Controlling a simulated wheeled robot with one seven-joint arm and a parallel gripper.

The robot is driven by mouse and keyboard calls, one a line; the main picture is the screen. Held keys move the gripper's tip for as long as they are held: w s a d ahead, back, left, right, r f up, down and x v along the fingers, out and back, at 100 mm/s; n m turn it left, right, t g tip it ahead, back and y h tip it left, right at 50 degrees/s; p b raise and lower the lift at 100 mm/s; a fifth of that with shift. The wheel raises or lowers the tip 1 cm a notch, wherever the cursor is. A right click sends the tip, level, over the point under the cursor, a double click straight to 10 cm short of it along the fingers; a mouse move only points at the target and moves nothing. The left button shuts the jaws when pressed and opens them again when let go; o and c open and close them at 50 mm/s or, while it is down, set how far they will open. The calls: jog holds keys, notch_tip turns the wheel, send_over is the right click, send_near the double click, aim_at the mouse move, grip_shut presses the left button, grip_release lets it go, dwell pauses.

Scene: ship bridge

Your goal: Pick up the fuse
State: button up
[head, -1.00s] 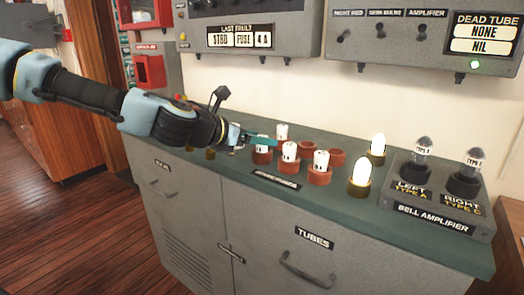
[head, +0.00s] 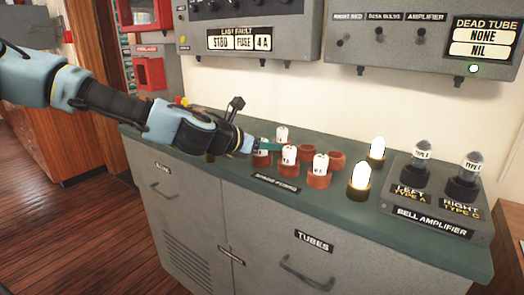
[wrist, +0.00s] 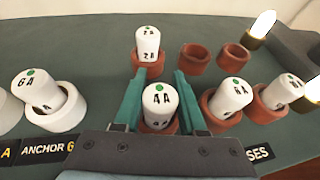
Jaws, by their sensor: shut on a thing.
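The fuse marked 4 A (wrist: 159,97) is a white cylinder with a green dot on top. It sits upright in a red-brown socket in the middle of the wrist view. My gripper (wrist: 160,78) has its teal fingers on either side of this fuse and is shut on it. In the head view my gripper (head: 268,149) is low over the counter at the left end of the fuse row, partly hiding that fuse. A fuse marked 2 A (wrist: 147,44) stands in a socket behind it. A 6 A fuse (wrist: 233,94) stands to its right.
Another fuse (head: 320,162) stands at the row's right end. Two empty sockets (head: 307,148) are at the back. Lit bulbs (head: 360,176) and the bell amplifier (head: 432,222) with two tubes stand further right. A last fault panel (head: 239,40) reads STBD FUSE 4 A.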

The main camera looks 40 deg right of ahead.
grip_shut()
